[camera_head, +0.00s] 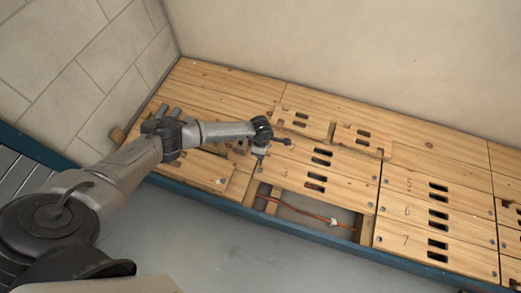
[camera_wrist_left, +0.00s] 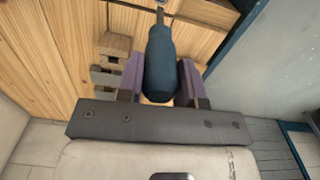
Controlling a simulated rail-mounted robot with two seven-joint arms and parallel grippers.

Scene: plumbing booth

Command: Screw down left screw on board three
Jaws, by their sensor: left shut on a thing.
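Board three (camera_head: 335,182), a pine plank marked 3 with two dark slots, lies in the middle of the floor in the head view. A round screw head shows at its right end (camera_head: 371,205). Its left end is partly hidden by my left gripper (camera_head: 260,150), and I cannot make out a left screw clearly. In the left wrist view my left gripper (camera_wrist_left: 160,85) has its purple fingers shut on the dark teal handle of a screwdriver (camera_wrist_left: 161,65). The shaft points away from the gripper. In the head view its tip is near board three's left end; contact cannot be told.
An open gap (camera_head: 310,212) in front of board three shows a copper pipe (camera_head: 290,208) with a white fitting (camera_head: 333,222). Boards marked 5, 6 and 7 (camera_head: 408,240) lie to the right. A teal edge beam (camera_head: 330,238) runs along the front.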

